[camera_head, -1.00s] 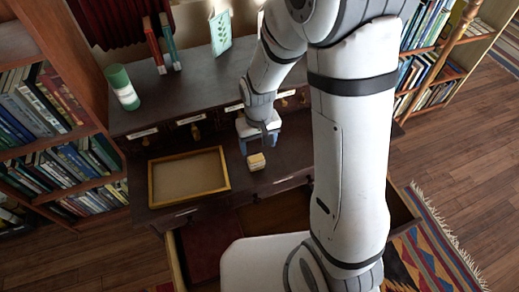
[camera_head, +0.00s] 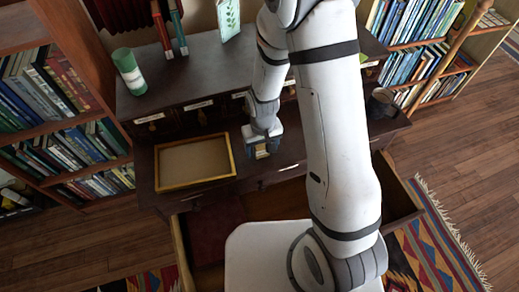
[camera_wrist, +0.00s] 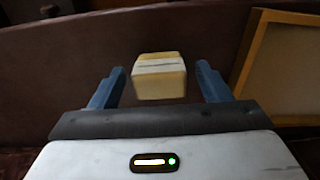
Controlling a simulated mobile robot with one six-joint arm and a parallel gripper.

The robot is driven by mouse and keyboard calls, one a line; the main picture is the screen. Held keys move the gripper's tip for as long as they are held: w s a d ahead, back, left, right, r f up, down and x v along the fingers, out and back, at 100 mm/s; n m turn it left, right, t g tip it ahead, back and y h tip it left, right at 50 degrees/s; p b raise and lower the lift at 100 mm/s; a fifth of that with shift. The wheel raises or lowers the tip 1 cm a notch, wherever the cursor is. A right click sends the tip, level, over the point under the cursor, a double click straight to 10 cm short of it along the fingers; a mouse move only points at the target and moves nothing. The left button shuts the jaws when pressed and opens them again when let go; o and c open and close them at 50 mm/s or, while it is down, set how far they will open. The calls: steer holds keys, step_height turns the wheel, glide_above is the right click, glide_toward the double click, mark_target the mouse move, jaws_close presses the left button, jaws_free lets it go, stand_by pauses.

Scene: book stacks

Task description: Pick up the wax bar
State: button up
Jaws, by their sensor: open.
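The wax bar (camera_wrist: 159,77) is a small yellow block with a pale band around it. It sits on the dark desk top, and in the wrist view it lies between and just beyond my two blue fingers. My gripper (camera_wrist: 160,88) is open, with a gap on each side of the bar. In the head view my gripper (camera_head: 262,146) is low over the desk, right of the framed tray, and the bar (camera_head: 262,154) is mostly hidden by it.
A shallow yellow-framed tray (camera_head: 160,182) lies left of my gripper. A green cylinder (camera_head: 129,72) and several books stand on the raised shelf behind. A dark mug (camera_head: 381,102) stands at the right. An open drawer (camera_head: 281,203) juts out below the desk front.

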mark_target(262, 145)
steer(key=shift+c, duration=0.2)
steer(key=c, duration=1.1)
steer(key=shift+r, duration=0.1)
step_height(262, 145, up, 10)
steer(key=shift+f, duration=0.1)
steer(key=o, duration=0.4)
steer(key=shift+c, duration=1.1)
